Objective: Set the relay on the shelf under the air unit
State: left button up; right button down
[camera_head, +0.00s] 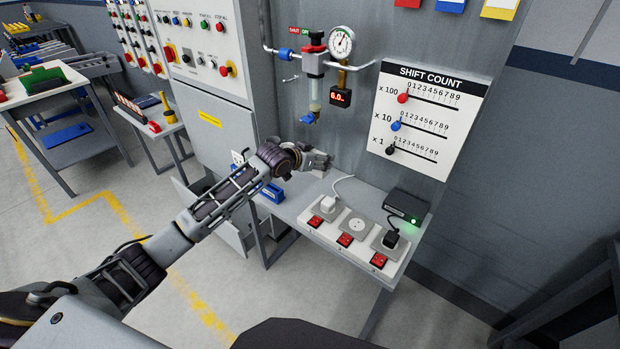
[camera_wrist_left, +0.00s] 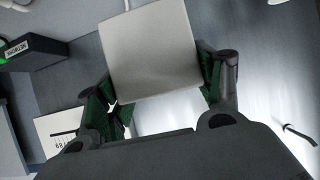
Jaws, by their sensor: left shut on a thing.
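My left gripper (camera_head: 318,160) is above the back of the grey shelf (camera_head: 294,197), below the air unit (camera_head: 314,62) with its gauge. In the left wrist view its two dark green-padded fingers (camera_wrist_left: 162,90) are shut on the sides of a pale grey square box (camera_wrist_left: 153,50), which seems to be the relay. A white cable shows at the box's far edge. In the head view the box is small and hard to make out at the fingertips. Whether it touches the shelf cannot be told. My right gripper is not in view.
A strip with sockets and red switches (camera_head: 344,240) lies along the shelf's front. A white plug (camera_head: 328,205) with a white cable sits in it. A black network box (camera_head: 407,205) stands at right, a blue block (camera_head: 272,192) at left. The shift count board (camera_head: 425,118) hangs behind.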

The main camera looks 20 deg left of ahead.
pick_arm(q)
jog(key=shift+f, duration=2.7)
jog(key=shift+f, duration=1.85)
jog(key=shift+f, duration=0.1)
jog(key=o, duration=1.2)
jog(key=shift+c, duration=0.2)
jog(key=shift+s, duration=0.1)
jog(key=v, duration=1.2)
